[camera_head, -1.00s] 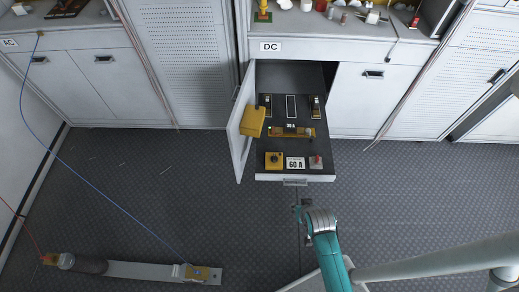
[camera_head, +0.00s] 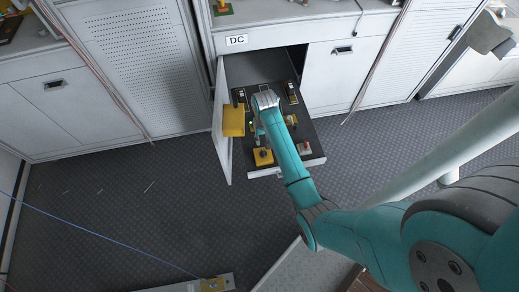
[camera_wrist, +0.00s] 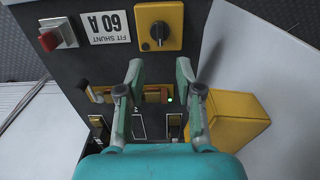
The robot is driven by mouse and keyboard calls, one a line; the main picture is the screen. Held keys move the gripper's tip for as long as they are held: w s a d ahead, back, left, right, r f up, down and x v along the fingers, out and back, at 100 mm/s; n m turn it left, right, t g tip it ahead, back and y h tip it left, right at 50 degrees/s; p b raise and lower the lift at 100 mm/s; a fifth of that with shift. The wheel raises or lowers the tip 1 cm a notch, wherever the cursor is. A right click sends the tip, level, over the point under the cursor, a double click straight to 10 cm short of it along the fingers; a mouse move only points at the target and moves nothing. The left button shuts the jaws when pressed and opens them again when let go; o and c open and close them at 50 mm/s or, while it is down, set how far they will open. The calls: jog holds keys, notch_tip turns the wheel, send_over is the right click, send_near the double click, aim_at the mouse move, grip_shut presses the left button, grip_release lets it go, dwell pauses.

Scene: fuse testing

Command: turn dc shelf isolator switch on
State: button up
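The DC shelf (camera_head: 310,160) is a dark pull-out panel below the DC label. Its isolator switch is a yellow box with a black knob (camera_head: 263,156), near the shelf's front edge. In the wrist view the yellow switch (camera_wrist: 176,18) is at the top centre, knob handle roughly upright in the picture. My gripper (camera_wrist: 159,66) is open and empty over the panel. Its two fingertips are apart and appear just below the switch in that view, not around the knob.
A small green light (camera_wrist: 170,99) shows near the brass shunt bar (camera_wrist: 155,92). A yellow box (camera_wrist: 235,118) is fixed by the open door (camera_head: 222,120).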

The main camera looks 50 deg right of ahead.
aim_at(263, 152)
notch_tip(263, 152, down, 10)
jog(key=shift+f, duration=0.1)
dwell(0.4)
grip_shut()
